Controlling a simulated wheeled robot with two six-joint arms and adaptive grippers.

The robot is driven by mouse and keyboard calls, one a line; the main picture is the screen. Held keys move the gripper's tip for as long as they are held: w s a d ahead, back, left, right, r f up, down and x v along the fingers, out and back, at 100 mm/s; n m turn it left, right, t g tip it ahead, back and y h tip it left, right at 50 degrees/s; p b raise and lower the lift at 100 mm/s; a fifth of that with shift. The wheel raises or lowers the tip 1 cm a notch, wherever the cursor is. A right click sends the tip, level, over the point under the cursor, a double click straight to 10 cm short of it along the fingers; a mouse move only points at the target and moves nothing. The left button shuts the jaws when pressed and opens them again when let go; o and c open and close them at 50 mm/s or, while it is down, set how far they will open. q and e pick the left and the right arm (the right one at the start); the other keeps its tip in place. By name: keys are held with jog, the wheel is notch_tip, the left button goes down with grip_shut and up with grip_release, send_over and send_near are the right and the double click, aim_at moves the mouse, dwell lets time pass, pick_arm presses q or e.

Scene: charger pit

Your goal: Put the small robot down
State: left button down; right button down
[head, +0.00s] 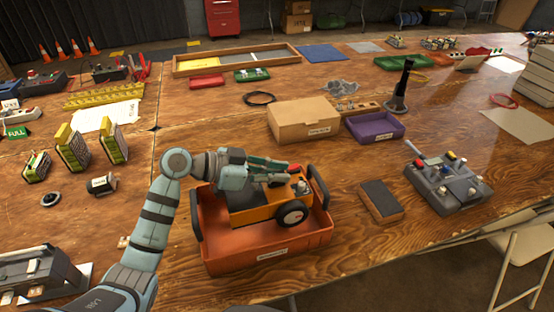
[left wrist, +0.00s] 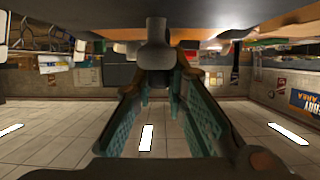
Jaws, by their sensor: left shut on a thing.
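The small robot (head: 258,214) has an orange body, a black wheel with a pale hub, and red and light parts on top. My left gripper (head: 283,174) comes in from the left at its top and is shut on it. The small robot is over or inside an orange-red tray (head: 270,256) with black handles and a label; I cannot tell whether it touches the tray's floor. In the left wrist view my left gripper's teal finger pads (left wrist: 165,120) show, and a dark post stands between the fingers. My right gripper is not in view.
A dark-topped block (head: 381,199) and a grey control box (head: 447,184) stand right of the tray. A cardboard box (head: 304,120) and a purple bin (head: 375,127) stand behind it. Green-yellow packs (head: 73,148) are at left. Bare wood lies in front of the block.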

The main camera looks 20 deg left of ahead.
aim_at(268, 185)
pick_arm(q)
jog(key=shift+f, duration=1.5)
jog(key=shift+f+b, duration=0.6)
jog(key=shift+b, duration=0.15)
jog(key=c, duration=1.6)
grip_release()
jog(key=shift+s, duration=0.1)
